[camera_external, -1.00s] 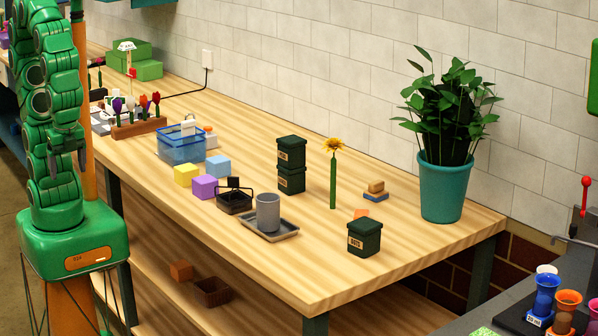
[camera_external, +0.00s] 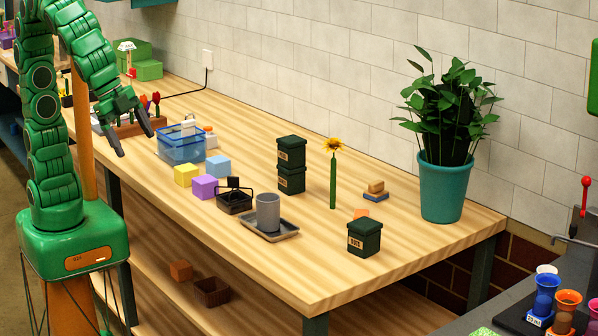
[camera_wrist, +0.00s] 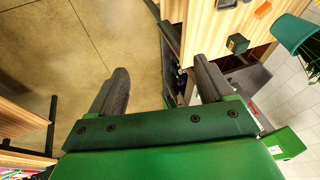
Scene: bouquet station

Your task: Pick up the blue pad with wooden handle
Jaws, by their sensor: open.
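The blue pad with wooden handle (camera_external: 375,191) lies on the right part of the wooden table, between the sunflower and the teal plant pot. Its handle faces up. I cannot clearly make it out in the wrist view. My gripper (camera_external: 134,143) is open and empty near the table's left front edge, far to the left of the pad. In the wrist view, my gripper's two dark fingers (camera_wrist: 161,68) are wide apart with nothing between them.
A dark green canister (camera_external: 364,238) and an orange piece (camera_external: 361,213) are near the pad. The sunflower (camera_external: 333,170), stacked canisters (camera_external: 291,166), grey cup (camera_external: 268,212) and blue basket (camera_external: 181,149) stand leftward. The teal pot (camera_external: 443,190) is right of the pad.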

